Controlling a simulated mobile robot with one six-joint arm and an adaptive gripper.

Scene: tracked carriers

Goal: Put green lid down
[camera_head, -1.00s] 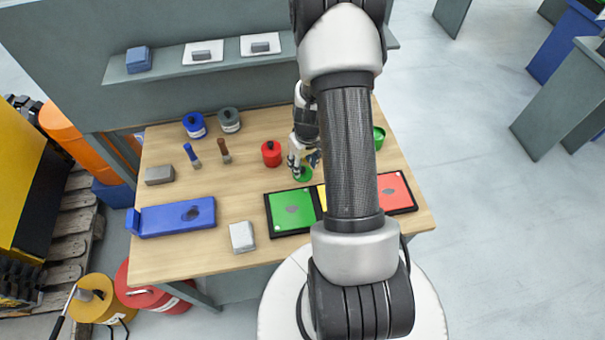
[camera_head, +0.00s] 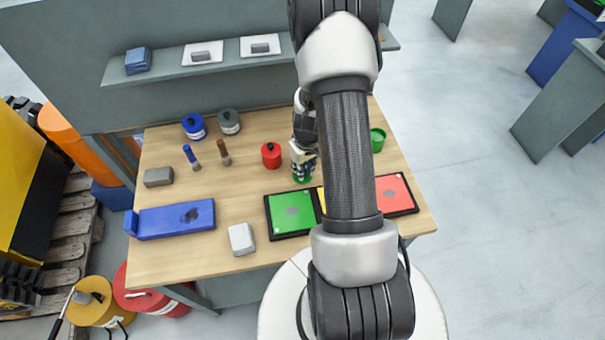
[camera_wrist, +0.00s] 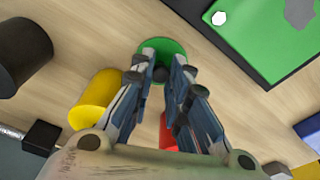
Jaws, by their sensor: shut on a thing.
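The green lid (camera_head: 302,180) is round and shows under my gripper (camera_head: 303,163), partly hidden by it, near the middle of the table. In the wrist view my gripper (camera_wrist: 160,75) has its fingers closed around the dark knob of the green lid (camera_wrist: 160,44). I cannot tell whether the lid touches the table or hangs just above it. A green can (camera_head: 377,140) stands to the right, partly behind my arm.
The green panel (camera_head: 291,212) in its black tray lies in front of the lid, with yellow and red panels beside it. A red can (camera_head: 271,154) stands left of my gripper. A yellow can (camera_wrist: 96,98) and a black can (camera_wrist: 22,52) show in the wrist view.

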